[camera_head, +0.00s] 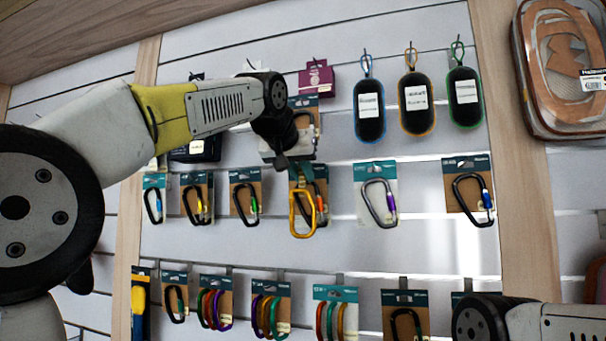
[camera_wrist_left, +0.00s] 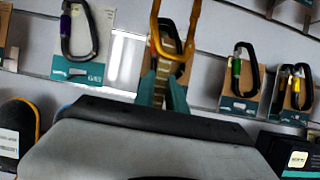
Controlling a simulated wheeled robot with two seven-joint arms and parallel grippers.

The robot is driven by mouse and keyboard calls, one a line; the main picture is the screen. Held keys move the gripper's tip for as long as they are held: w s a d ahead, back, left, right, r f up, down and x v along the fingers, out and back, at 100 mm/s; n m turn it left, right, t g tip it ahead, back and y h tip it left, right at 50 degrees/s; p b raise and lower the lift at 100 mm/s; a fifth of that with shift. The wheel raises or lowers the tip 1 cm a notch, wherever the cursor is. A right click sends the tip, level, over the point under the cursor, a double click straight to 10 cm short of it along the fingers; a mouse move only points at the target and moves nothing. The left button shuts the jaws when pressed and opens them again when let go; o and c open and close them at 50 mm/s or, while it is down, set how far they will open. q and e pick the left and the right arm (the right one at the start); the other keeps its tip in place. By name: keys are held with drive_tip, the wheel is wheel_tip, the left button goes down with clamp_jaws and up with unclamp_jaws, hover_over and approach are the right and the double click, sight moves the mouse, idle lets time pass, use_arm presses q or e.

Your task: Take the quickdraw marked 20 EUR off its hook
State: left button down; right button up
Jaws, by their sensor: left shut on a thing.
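A quickdraw with a yellow carabiner (camera_head: 303,213) hangs from my left gripper (camera_head: 284,160) in the middle of the head view. Its yellow carabiner also stands out at the top of the left wrist view (camera_wrist_left: 174,30), with a teal and yellowish strip below it by the gripper. My left gripper is shut on the quickdraw near its upper end, in front of the panelled wall. The gripper hides the upper end and any hook there. No 20 EUR mark can be read. Part of my right arm shows at the lower right of the head view; its gripper is out of sight.
Carded carabiners hang on both sides, including a grey one (camera_head: 380,203) and a black one (camera_head: 245,199). Another card hangs just behind the quickdraw. Several carded sets fill the row below. Black cases (camera_head: 416,104) hang upper right. A wooden post (camera_head: 506,170) stands at the right.

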use_arm(q)
drive_tip(key=shift+s, duration=0.15)
drive_tip(key=shift+s+a+r, duration=0.1)
drive_tip(key=shift+s+a, duration=0.1)
drive_tip(key=shift+s, duration=0.25)
drive_tip(key=shift+s+a+r, duration=0.1)
drive_tip(key=shift+s+a, duration=0.05)
drive_tip(key=shift+s, duration=0.3)
drive_tip(key=s+a, duration=0.2)
drive_tip(key=s, duration=0.4)
drive_tip(key=shift+s+r, duration=0.15)
drive_tip(key=shift+s, duration=0.15)
idle(0.8)
idle(0.6)
